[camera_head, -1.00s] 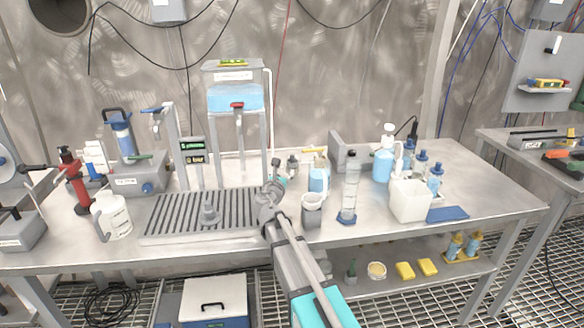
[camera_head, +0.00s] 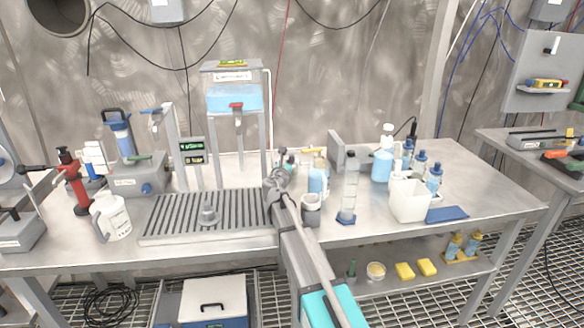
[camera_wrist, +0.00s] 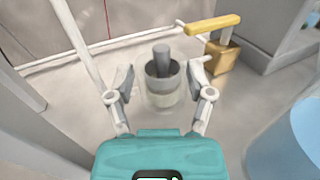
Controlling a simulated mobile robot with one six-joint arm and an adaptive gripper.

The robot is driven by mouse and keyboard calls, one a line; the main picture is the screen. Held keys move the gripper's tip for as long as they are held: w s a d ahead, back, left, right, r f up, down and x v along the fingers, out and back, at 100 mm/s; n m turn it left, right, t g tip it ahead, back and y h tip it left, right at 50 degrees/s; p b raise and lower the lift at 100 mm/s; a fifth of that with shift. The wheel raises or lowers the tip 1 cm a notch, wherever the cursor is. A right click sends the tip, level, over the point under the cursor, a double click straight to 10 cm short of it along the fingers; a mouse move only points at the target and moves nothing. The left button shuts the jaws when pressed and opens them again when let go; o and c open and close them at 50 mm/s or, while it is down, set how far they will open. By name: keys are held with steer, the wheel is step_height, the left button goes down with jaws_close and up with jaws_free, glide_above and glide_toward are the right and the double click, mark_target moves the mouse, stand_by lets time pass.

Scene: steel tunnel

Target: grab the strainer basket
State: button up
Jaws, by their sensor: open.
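A small grey cup with a dark upright knob in it, which looks like the strainer basket (camera_wrist: 162,91), stands upright on the bench in the wrist view. My gripper (camera_wrist: 160,78) is open, with one finger to the left of the cup and one to the right. I see clear gaps and no contact. The height of the fingertips against the rim is hard to judge. In the head view my gripper (camera_head: 281,165) hides most of the cup.
A yellow-handled valve (camera_wrist: 214,24) stands close behind on the right. A blue container (camera_wrist: 290,140) is near on the right.

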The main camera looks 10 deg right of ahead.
mark_target(291, 157)
steer(key=shift+w, duration=0.1)
steer(key=shift+x, duration=2.5)
steer(key=shift+d, duration=0.1)
jaws_close()
